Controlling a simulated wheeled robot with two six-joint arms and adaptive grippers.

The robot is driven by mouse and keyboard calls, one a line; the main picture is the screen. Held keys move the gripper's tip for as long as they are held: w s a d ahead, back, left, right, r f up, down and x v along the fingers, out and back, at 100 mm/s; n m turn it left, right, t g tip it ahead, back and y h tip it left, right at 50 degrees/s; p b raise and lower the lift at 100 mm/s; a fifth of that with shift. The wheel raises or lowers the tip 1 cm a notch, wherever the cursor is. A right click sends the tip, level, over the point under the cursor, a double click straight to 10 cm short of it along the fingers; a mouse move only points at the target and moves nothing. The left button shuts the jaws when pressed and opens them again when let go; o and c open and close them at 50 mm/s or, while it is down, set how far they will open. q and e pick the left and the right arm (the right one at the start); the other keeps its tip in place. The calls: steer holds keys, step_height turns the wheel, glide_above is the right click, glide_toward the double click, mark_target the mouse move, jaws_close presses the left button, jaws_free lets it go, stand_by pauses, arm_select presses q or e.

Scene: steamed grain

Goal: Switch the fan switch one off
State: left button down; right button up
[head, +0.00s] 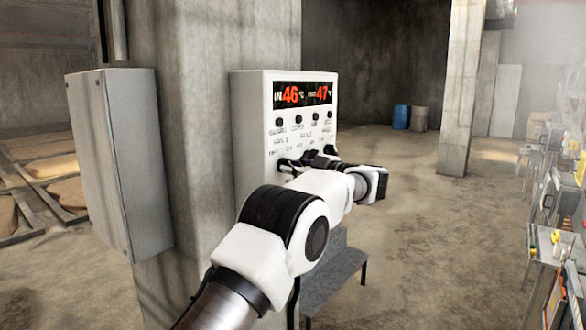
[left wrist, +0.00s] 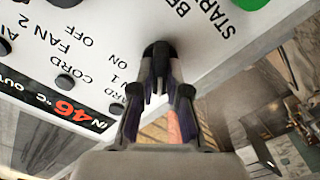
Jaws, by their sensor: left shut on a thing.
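A white control box (head: 250,130) is mounted on a concrete pillar, with a red-digit display (head: 303,94) reading 46 and 47 above a row of black knobs (head: 298,119). My left gripper (head: 318,158) is at the lower part of its front face. The left wrist view shows the gripper (left wrist: 160,82) shut on a black knob (left wrist: 159,48) on the panel. Printed words ON, OFF and FAN 2 and a partly covered label ending in 1 are beside it. The knob's exact turn is hidden by the fingers. My right gripper is not in view.
A grey cabinet (head: 120,160) is fixed to the pillar on the left. Below the panel is a grey step (head: 335,275). Tables with equipment (head: 560,240) line the right side. Blue and brown barrels (head: 401,117) stand far back. The middle floor is clear.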

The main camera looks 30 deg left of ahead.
arm_select(q)
steer(key=c, duration=1.2)
jaws_free()
steer(key=shift+o, duration=0.2)
steer(key=d, duration=1.2)
steer(key=shift+s, duration=0.45)
steer(key=shift+a, duration=0.1)
